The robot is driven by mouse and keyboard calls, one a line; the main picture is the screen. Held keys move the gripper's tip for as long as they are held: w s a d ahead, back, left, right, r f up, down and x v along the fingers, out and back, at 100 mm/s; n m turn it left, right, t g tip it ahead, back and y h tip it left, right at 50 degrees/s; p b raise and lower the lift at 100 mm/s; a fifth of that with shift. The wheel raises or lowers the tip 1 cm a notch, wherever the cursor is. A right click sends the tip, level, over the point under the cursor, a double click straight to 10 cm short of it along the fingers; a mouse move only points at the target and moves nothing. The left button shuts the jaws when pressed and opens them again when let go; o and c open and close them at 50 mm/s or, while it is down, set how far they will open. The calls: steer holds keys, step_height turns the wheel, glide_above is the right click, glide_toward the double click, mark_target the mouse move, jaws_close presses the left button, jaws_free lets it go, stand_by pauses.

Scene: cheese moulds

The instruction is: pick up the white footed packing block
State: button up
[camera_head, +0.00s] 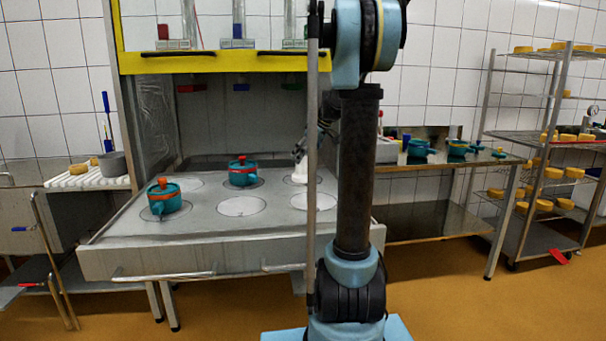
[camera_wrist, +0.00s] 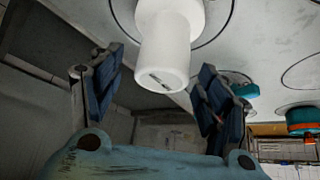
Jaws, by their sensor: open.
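The white footed packing block (camera_head: 300,170) stands on a marked circle on the grey press table, partly hidden behind my arm in the head view. In the wrist view the block (camera_wrist: 164,60) fills the top middle, with its wider foot against the table surface at the top of the picture. My gripper (camera_wrist: 160,68) is open, one dark finger on each side of the block in that picture. A gap shows on both sides. How far the block reaches between the fingers I cannot tell. In the head view the gripper is mostly hidden behind my arm.
Two teal moulds with orange lids stand on the table, one at the front left (camera_head: 164,198) and one behind (camera_head: 242,172). Circles in front are empty. A yellow press frame (camera_head: 225,62) hangs above. A side table (camera_head: 450,163) with teal pots stands at right.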

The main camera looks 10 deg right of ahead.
steer(key=shift+x, duration=2.7)
